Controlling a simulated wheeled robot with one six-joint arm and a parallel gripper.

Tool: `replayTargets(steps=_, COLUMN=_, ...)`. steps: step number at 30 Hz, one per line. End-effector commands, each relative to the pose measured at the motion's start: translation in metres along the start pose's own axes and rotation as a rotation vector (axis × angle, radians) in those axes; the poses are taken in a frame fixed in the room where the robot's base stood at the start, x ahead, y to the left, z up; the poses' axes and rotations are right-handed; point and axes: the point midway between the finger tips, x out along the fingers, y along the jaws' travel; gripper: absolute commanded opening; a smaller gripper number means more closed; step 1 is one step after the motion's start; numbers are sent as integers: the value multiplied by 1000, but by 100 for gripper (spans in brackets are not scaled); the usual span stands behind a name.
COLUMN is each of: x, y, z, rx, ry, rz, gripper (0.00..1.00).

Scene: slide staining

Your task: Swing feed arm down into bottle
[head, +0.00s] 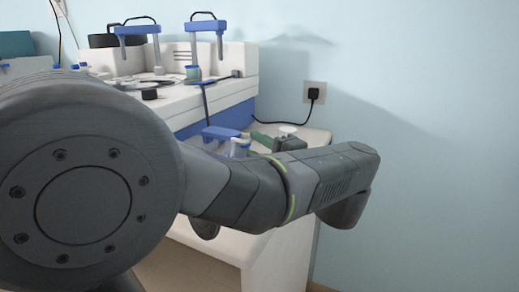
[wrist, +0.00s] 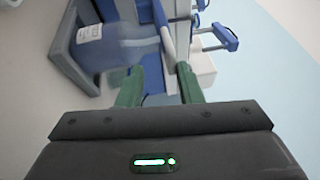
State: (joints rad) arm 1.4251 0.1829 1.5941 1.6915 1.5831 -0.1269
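A blue feed arm (head: 220,133) sits low at the front corner of the stainer, with a small pale bottle (head: 240,147) just below it, partly hidden by my arm. Two more blue feed arms, the left one (head: 137,30) and the right one (head: 206,26), stand raised on top, each with a black tube. Feed arms also show in the wrist view (wrist: 222,36). My gripper (head: 257,140) is close beside the low feed arm. Its green fingers (wrist: 158,74) are apart in the wrist view, with blue and grey surfaces beyond the gap. Contact with the feed arm cannot be told.
The white and blue stainer (head: 225,95) stands on a white bench (head: 258,248) against the wall. A black plug (head: 313,94) with a cable is at a socket to the right.

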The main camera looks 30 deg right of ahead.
Motion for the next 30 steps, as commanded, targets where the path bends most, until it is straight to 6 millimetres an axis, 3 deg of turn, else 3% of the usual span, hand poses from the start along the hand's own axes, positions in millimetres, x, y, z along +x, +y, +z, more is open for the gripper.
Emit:
replayTargets(steps=7, x=-20, y=-1, z=-1, rx=0, ry=5, rz=0, gripper=30)
replayTargets(steps=21, x=-106, y=-1, z=-1, rx=1, ry=5, rz=-1, gripper=30)
replayTargets(steps=30, x=-136, y=0, z=0, rx=0, ry=0, rz=-1, gripper=30)
